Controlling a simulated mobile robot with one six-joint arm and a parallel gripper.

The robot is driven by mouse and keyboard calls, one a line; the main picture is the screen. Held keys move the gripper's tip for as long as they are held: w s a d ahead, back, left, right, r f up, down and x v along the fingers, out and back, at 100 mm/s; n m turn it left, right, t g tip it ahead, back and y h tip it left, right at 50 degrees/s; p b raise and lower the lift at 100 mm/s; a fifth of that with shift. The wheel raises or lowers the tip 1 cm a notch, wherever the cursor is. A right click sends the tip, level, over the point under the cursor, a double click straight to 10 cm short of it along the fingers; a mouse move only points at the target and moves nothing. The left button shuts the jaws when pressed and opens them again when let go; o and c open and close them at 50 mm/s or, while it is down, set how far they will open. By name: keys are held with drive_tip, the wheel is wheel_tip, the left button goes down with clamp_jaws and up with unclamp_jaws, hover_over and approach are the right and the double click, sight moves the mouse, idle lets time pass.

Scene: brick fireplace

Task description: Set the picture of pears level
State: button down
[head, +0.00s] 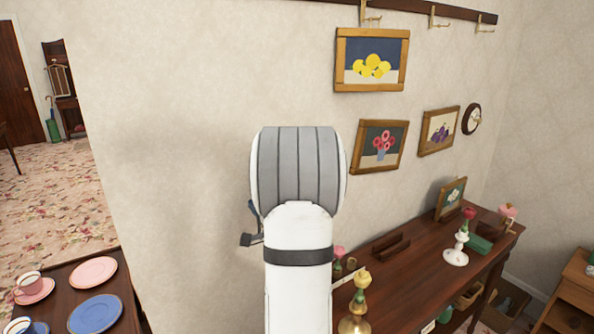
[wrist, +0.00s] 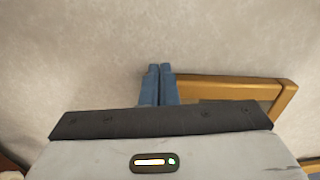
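A wooden picture frame (wrist: 235,87) hangs on the wall in the wrist view. Its upper edge and upper right corner show; most of its image is hidden behind my gripper's body, so I cannot see pears on it. The upper edge slopes slightly down to the right in this view. My gripper (wrist: 159,72) has its two blue fingers close together, with only a thin line between them. They overlap the frame's left end; whether they touch it I cannot tell. In the head view my arm covers the middle of the wall, and no pear picture shows there.
Pictures of lemons (head: 371,60), flowers (head: 379,145) and plums (head: 439,130) hang right of my arm, with a round clock (head: 471,119). A sideboard (head: 415,290) below carries a white candlestick (head: 456,249) and ornaments. Plates (head: 95,313) lie on a table at lower left.

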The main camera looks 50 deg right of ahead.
drive_tip(key=shift+s+d, duration=0.2)
drive_tip(key=shift+d, duration=0.65)
idle(0.6)
drive_tip(key=shift+a, duration=0.1)
drive_tip(key=a+v, duration=0.2)
drive_tip(key=v, duration=0.6)
drive_tip(key=shift+w, duration=0.2)
idle(0.6)
drive_tip(key=shift+w, duration=0.2)
idle(0.3)
